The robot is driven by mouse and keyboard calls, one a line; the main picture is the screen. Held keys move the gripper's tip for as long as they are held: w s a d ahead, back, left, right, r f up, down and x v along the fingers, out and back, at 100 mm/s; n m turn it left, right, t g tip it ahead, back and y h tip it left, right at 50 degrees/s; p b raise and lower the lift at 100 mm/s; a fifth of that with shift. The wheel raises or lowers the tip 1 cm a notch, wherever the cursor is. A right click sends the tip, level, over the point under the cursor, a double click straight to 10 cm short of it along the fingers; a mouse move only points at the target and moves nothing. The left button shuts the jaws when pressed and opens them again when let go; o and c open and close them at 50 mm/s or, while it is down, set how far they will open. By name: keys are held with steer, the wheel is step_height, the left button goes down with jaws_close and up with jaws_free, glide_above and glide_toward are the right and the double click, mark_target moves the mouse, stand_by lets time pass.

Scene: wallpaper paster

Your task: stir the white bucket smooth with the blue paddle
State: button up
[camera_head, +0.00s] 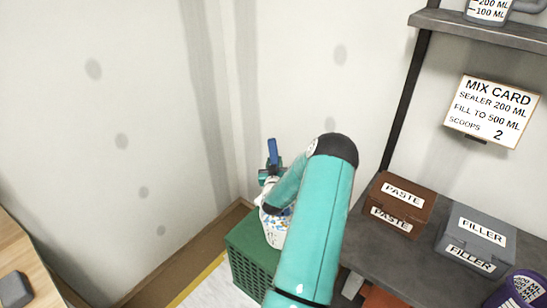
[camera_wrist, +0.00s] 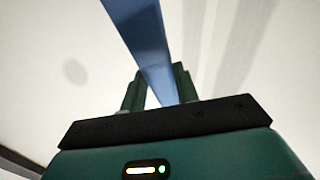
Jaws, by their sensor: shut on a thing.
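The blue paddle (camera_head: 272,150) stands nearly upright in my gripper (camera_head: 271,172), above the green crate. In the wrist view the paddle's blue shaft (camera_wrist: 140,35) runs between the two dark green fingers of my gripper (camera_wrist: 158,88), which are shut on it. The white bucket (camera_head: 272,230), with coloured specks on its side, stands on the crate below my gripper. My arm covers the bucket's right side and much of its top. The paddle's lower end and the bucket's contents are hidden, so I cannot tell whether the paddle is inside.
The green crate (camera_head: 250,262) stands near the wall corner. A grey shelf (camera_head: 385,254) at right holds a brown paste box (camera_head: 399,207), a grey filler box (camera_head: 474,240) and a purple container (camera_head: 522,290). A mix card (camera_head: 491,112) hangs above. A wooden surface (camera_head: 18,262) is at left.

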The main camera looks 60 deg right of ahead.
steer(key=shift+s+a+f, duration=0.2)
steer(key=shift+f, duration=0.45)
steer(key=shift+s+a+f, duration=0.15)
steer(key=shift+s+f, duration=0.1)
steer(key=shift+f, duration=0.45)
steer(key=shift+s+a+f, duration=0.2)
steer(key=shift+f, duration=0.45)
